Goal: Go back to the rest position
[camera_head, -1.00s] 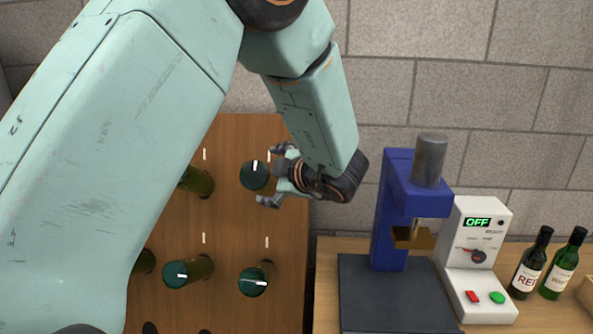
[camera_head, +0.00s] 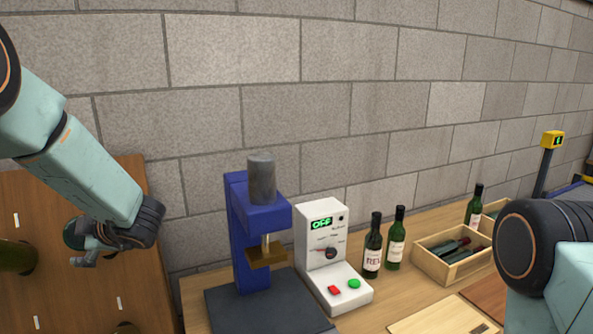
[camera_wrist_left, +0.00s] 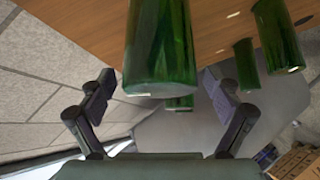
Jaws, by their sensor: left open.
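My left gripper (camera_head: 88,250) is at the left of the head view, in front of the brown wooden rack board (camera_head: 115,285). It also shows in the left wrist view (camera_wrist_left: 162,98), its two fingers spread wide with nothing gripped. A green bottle (camera_wrist_left: 160,50) hangs down into the wrist view between the fingers, touching neither. Part of my right arm shows at the right edge of the head view; its gripper is out of view.
On the wooden table stand a blue press (camera_head: 245,225), a white control box (camera_head: 322,245) reading OFF, two upright bottles (camera_head: 372,250) (camera_head: 396,240) and a wooden crate (camera_head: 445,278) with bottles lying in it. Other rack bottles (camera_wrist_left: 275,40) are near my left gripper.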

